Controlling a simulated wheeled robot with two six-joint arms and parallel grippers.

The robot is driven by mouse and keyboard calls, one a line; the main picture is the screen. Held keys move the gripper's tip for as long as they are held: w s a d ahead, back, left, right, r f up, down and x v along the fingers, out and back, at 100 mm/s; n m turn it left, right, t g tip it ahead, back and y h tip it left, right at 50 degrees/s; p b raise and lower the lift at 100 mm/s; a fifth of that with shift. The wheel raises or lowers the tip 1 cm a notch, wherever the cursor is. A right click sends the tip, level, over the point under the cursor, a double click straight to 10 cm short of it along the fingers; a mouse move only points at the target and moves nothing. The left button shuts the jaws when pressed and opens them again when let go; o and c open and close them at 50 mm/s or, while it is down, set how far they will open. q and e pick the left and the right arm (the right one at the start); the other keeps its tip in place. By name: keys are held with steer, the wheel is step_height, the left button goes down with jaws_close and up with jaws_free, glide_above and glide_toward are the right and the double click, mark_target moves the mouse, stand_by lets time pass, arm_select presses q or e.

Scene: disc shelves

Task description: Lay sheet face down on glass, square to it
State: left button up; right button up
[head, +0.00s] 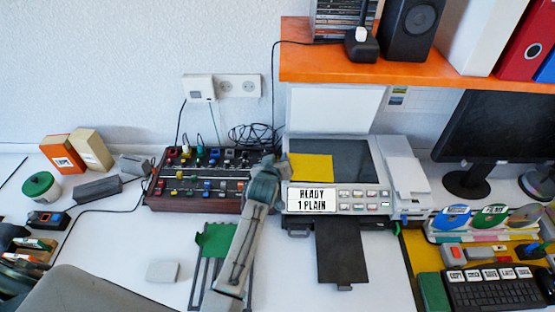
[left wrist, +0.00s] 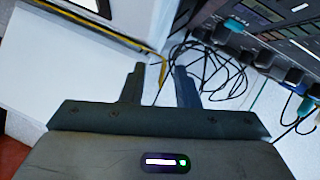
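A plain yellow sheet (head: 312,167) lies on the dark glass (head: 352,160) of the copier, at its front left. Its edges look roughly parallel to the glass edges; a small offset cannot be told. No print shows on its upper side. The copier's white lid (head: 335,110) stands open behind the glass. My left gripper (head: 277,163) is beside the copier's left edge, close to the sheet. In the left wrist view its two fingers (left wrist: 160,85) are apart, with a gap between them. My right gripper is not in view.
The copier panel (head: 312,199) reads "READY 1 PLAIN". A mixer with knobs (head: 195,180) stands left of the copier, with loose cables (head: 258,135) behind. A green piece (head: 215,240) rests in a rack below. An orange shelf (head: 390,70) overhangs at the back.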

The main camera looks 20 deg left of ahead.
arm_select(q)
steer(key=shift+s+d+r+p, duration=0.1)
steer(key=shift+s+r+p, duration=0.25)
steer(key=shift+s+p, duration=0.2)
steer(key=p+v, duration=0.6)
steer(key=v, duration=0.3)
steer(key=shift+s+p, duration=0.3)
steer(key=shift+p, duration=0.05)
